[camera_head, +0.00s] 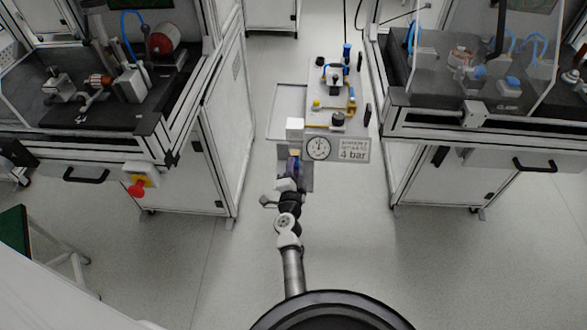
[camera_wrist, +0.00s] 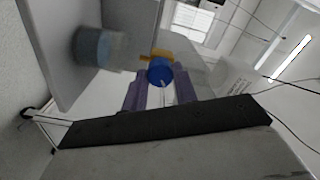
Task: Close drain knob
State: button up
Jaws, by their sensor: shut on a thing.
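My gripper (camera_wrist: 160,82) has purple fingers, shut on a round blue knob (camera_wrist: 160,71) in the wrist view. A yellow-orange part (camera_wrist: 157,54) shows right behind the knob. In the head view my gripper (camera_head: 294,158) is just below a small white box (camera_head: 294,128), at the lower left of the pneumatic panel (camera_head: 316,88). The blue knob in my grip cannot be made out there. The picture does not show whether the knob is turned open or closed.
A blurred blue-grey cylinder (camera_wrist: 93,47) stands out from a pale plate at left in the wrist view. A gauge sign reading 4 bar (camera_head: 352,150) is right of my gripper.

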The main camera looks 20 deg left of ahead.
dwell(0.4)
jog(key=o, duration=1)
jog(key=shift+c, duration=0.2)
